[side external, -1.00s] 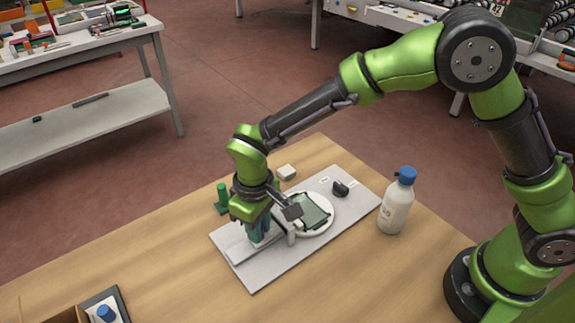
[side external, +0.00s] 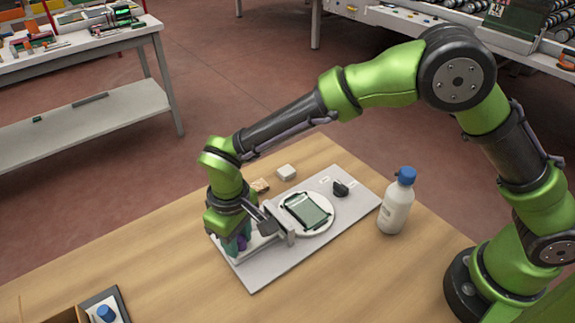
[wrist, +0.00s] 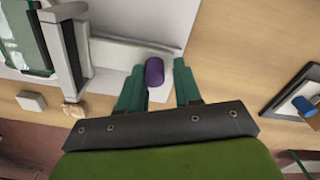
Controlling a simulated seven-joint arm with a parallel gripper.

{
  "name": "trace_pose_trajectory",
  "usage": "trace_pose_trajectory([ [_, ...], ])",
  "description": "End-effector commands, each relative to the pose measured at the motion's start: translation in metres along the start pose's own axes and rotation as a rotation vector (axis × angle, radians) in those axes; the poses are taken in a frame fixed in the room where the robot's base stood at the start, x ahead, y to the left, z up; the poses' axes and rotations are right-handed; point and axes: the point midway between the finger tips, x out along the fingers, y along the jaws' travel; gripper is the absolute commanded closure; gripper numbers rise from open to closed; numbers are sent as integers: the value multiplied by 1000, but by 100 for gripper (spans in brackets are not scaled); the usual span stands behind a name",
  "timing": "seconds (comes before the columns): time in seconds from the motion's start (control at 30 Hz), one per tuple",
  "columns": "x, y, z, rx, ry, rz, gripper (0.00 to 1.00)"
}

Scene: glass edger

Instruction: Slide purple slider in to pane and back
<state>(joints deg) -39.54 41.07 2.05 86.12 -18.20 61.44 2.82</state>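The purple slider (wrist: 154,73) is a small upright knob at the end of a white rail (wrist: 120,55). It lies between the green fingers of my gripper (wrist: 160,88) in the wrist view, with a gap showing on the right, so the fingers look open around it. In the side view my gripper (side external: 237,243) is low over the left end of the grey base plate (side external: 272,272), and a bit of purple shows between the fingers. The glass pane (side external: 308,210) lies on a round white disc, right of an upright grey block (side external: 290,236). The pane partly shows in the wrist view (wrist: 22,40).
A white bottle with a blue cap (side external: 396,205) stands right of the plate. A small black part (side external: 340,189) sits on the plate. A white block (side external: 286,172) and a tan piece (side external: 260,186) lie behind. A tray (side external: 105,303) is at front left.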

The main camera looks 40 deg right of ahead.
Motion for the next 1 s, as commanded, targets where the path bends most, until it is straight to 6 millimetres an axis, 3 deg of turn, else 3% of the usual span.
trace_pose_trajectory([
  [0.23, -2, 1, 1, 2, -2, 0, 68],
  [0.37, -14, 1, 0, 4, 0, 0, 68],
  [0.8, -116, 0, 0, 2, 4, -2, 68],
  [1.0, -152, 0, 0, 2, 1, 0, 68],
])
